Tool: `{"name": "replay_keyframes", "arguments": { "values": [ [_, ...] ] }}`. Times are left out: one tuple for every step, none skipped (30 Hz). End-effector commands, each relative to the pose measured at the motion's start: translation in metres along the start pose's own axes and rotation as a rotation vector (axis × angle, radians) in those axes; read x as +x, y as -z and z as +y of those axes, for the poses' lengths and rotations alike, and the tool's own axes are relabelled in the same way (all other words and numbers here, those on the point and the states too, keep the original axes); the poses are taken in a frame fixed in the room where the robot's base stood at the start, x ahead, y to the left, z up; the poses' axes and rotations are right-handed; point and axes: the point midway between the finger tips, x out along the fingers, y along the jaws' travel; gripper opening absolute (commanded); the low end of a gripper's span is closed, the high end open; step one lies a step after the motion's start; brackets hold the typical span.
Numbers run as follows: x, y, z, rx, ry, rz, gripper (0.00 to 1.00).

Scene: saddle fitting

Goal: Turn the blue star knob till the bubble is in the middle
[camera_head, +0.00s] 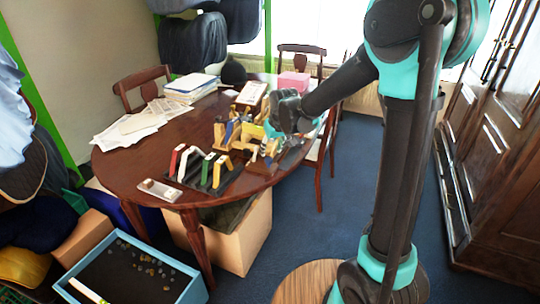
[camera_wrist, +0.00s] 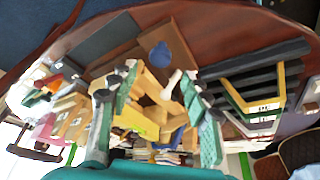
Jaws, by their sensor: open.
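A dark blue round knob (camera_wrist: 160,55) sits on a brown board (camera_wrist: 178,38) in the wrist view, just beyond my fingertips. Its lobes are too small to make out. My gripper (camera_wrist: 158,84) is open, with its two fingers apart and the knob beyond the gap between them. A small pale piece (camera_wrist: 172,84) shows in that gap; I cannot tell what it is. In the head view my gripper (camera_head: 271,138) is over the right part of the table among wooden pieces, and the knob cannot be picked out. No level bubble can be made out in either view.
On the round wooden table (camera_head: 130,170) stands a black rack (camera_head: 225,182) with several coloured arches, left of my gripper. Yellow wooden pieces (camera_wrist: 145,122) crowd below the fingers in the wrist view. Papers (camera_head: 130,128) lie at the table's left, and a small tray (camera_head: 160,190) lies near its front edge.

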Motion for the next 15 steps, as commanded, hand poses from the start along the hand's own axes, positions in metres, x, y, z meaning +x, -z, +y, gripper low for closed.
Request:
{"name": "replay_keyframes", "arguments": {
  "values": [
    [-0.01,-0.001,0.0,0.0,0.0,0.0,0.48],
    [-0.015,0.0,0.0,0.0,0.0,0.0,0.48],
    [-0.022,-0.001,0.0,0.0,0.0,0.0,0.48],
    [-0.027,0.0,0.0,0.0,0.0,0.0,0.48],
    [-0.031,-0.001,0.0,0.0,0.0,0.0,0.48],
    [-0.037,-0.001,0.0,0.0,0.0,0.0,0.48],
    [-0.041,0.0,0.0,0.0,0.0,0.0,0.48],
    [-0.044,0.0,0.0,0.0,0.0,0.0,0.48],
    [-0.049,0.0,0.0,0.0,0.0,0.0,0.48],
    [-0.051,0.0,0.0,0.0,0.0,0.0,0.48],
    [-0.053,0.0,0.0,0.0,0.0,0.0,0.48],
    [-0.056,0.0,0.0,0.0,0.0,0.0,0.48],
    [-0.057,0.0,0.0,0.0,0.0,0.0,0.48],
    [-0.059,0.0,0.0,0.0,0.0,0.0,0.48],
    [-0.06,0.0,0.0,0.0,0.0,0.0,0.48]
  ]
}}
